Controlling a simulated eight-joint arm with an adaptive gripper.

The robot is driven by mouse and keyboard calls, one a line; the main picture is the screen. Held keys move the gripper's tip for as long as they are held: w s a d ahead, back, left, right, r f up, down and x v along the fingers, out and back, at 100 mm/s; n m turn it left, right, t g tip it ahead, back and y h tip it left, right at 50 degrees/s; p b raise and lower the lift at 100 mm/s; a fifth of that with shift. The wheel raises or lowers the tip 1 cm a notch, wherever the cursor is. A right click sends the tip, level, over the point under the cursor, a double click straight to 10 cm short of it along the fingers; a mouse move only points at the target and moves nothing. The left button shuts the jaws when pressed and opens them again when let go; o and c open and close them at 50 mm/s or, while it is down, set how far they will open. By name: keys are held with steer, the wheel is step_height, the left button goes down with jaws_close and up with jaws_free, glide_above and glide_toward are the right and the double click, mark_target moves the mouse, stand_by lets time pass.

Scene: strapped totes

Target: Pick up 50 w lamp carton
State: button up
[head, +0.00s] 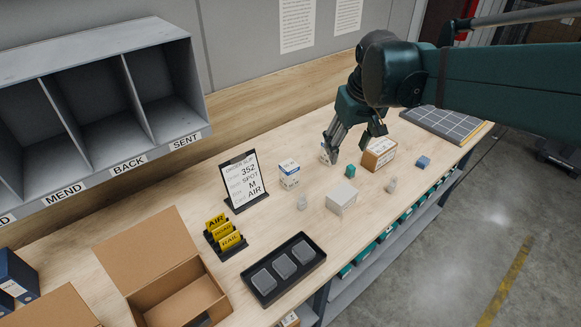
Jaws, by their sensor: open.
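Several small cartons stand on the wooden bench, and their print is too small to read, so I cannot tell which is the 50 w lamp carton. A white carton with blue marks (289,174) stands beside the order slip. A plain pale carton (342,200) stands near the middle. A brown carton with a white label (380,154) is just right of my gripper (351,147). A small whitish item (325,155) is partly hidden behind my left finger. My gripper is open, pointing down over the back of the bench, with nothing seen between its fingers.
A teal block (350,171), a blue block (424,162) and two small pale pieces (302,202) (392,184) lie around the cartons. A black tray (283,270), yellow card holder (225,237), order slip stand (243,182) and open cardboard box (180,292) are nearer. Grey cubbies (95,100) stand left.

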steer(key=w+a+f+n+g+p, duration=0.2)
steer(key=w+a+f+p, duration=0.15)
steer(key=w+a, duration=0.6)
steer(key=n+g+p, duration=0.1)
steer(key=n+p, duration=0.1)
steer(key=p, duration=0.2)
glide_above(290, 164)
step_height(290, 164, down, 6)
steer(key=shift+h, duration=0.3)
step_height(290, 164, down, 11)
steer(key=shift+a+r+b, duration=0.1)
steer(key=shift+b, duration=0.2)
steer(key=shift+f, duration=1.25)
steer(key=shift+f, duration=0.1)
steer(key=shift+s+f, duration=0.15)
steer(key=shift+f, duration=2.4)
steer(key=c, duration=1)
